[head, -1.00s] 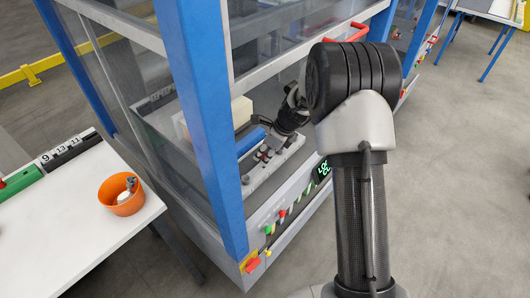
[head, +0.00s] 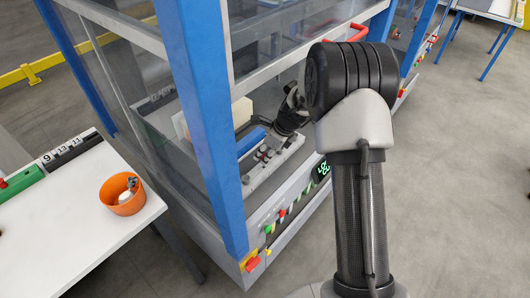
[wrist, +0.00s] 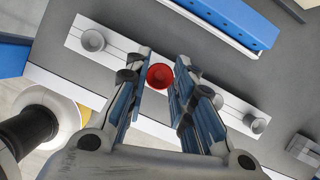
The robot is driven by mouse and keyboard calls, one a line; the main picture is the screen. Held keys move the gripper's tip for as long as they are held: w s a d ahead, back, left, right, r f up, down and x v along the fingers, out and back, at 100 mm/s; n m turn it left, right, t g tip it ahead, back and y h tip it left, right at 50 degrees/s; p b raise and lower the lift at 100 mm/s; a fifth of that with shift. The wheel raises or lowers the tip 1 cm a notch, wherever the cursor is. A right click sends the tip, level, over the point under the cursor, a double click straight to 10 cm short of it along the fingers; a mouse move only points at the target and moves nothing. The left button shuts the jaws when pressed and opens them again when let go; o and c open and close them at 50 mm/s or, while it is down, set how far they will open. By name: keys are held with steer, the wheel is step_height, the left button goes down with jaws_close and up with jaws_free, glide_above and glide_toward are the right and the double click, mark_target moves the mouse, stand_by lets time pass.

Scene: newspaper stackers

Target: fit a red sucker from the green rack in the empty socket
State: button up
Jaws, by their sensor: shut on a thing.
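My gripper (wrist: 158,72) is shut on a red sucker (wrist: 160,77), a small round cup between its fingertips. It is over a pale bar (wrist: 118,46) with grey suckers, one (wrist: 92,40) near the left end and one (wrist: 255,124) near the right end. More grey ones are partly hidden by the right finger. In the head view my gripper (head: 270,150) is low inside the blue-framed machine, at the bar. I cannot tell whether the red sucker is seated in the socket or just above it. The green rack (head: 22,182) stands on the white table at left, with a red piece at its edge.
The machine's blue post (head: 205,130) and its clear panels stand close to my arm. A blue bar (wrist: 225,22) lies beyond the sucker bar. An orange bowl (head: 118,208) with grey pieces and a dark numbered rack (head: 75,150) are on the white table (head: 60,235).

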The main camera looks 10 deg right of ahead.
steer(key=shift+f+b, duration=0.75)
steer(key=shift+f, duration=0.9)
steer(key=o, duration=0.9)
steer(key=shift+c, duration=0.2)
steer(key=shift+r, duration=0.1)
steer(key=v, duration=1.2)
